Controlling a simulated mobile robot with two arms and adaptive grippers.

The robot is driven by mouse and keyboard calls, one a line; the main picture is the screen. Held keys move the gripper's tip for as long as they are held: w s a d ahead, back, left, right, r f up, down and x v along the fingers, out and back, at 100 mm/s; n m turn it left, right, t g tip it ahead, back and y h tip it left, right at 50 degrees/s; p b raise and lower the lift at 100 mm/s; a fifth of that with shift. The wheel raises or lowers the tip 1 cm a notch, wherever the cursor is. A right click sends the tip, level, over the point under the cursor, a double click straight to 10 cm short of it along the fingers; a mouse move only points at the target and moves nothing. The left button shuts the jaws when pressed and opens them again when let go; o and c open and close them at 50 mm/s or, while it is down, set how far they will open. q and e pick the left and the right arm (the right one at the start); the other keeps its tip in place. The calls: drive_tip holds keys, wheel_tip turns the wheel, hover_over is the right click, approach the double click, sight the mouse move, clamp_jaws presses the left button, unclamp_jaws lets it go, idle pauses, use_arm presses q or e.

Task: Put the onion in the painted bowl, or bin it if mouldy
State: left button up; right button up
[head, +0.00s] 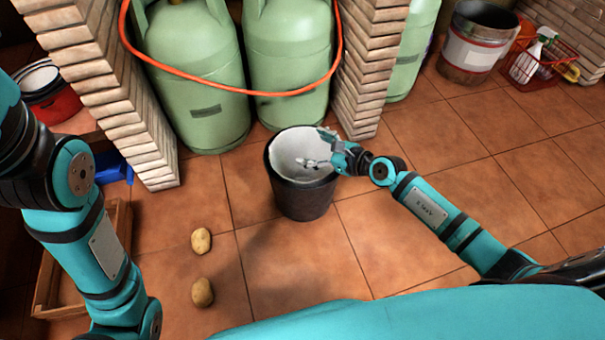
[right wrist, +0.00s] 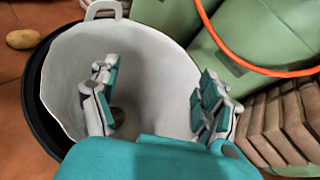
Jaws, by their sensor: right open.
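A black bin (head: 303,201) with a white liner stands on the tiled floor, and its lined inside fills much of the right wrist view (right wrist: 150,50). My right gripper (head: 316,163) is over the bin's mouth. Its fingers are spread open with nothing between them, as the right wrist view (right wrist: 155,85) shows. A small brownish patch (right wrist: 118,115) shows low inside the bin, partly behind a finger; I cannot tell if it is the onion. No onion is clearly visible elsewhere, and no painted bowl is in view. My left arm shows at the left, its gripper out of view.
Two potatoes (head: 201,240) (head: 202,292) lie on the floor left of the bin. Green gas cylinders (head: 195,70) with an orange hose (head: 270,94) stand behind, between brick pillars (head: 365,70). A wooden crate (head: 125,225) is at left.

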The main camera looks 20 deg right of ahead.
drive_tip(key=v, duration=1.1)
drive_tip(key=shift+s+d+r, duration=0.2)
drive_tip(key=shift+s, duration=0.1)
